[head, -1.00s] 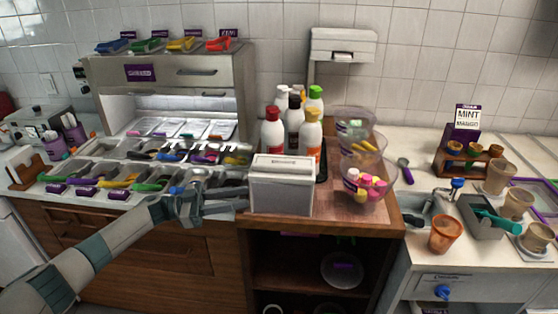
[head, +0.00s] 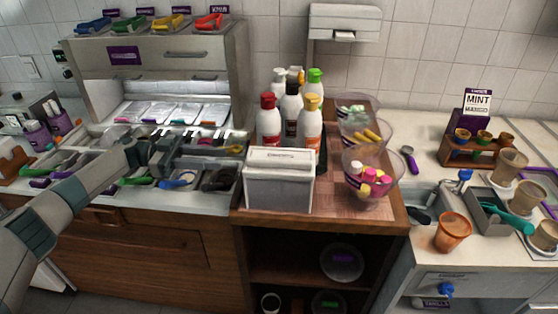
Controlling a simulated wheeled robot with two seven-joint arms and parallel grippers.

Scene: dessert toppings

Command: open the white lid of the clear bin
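The clear bin (head: 278,190) stands near the front of the wooden counter, left of the stacked bowls. Its white lid (head: 281,159) lies closed on top, with a small label at the back. My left gripper (head: 222,143) is left of the bin and above the topping trays, pointing right towards it. Its fingers look apart, with nothing held, and they do not touch the lid. My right gripper is not in view.
Several squeeze bottles (head: 291,112) stand behind the bin. Stacked clear bowls (head: 369,193) with colourful pieces stand to its right. The topping station (head: 152,58) rises behind my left gripper. The counter strip in front of the bin is clear.

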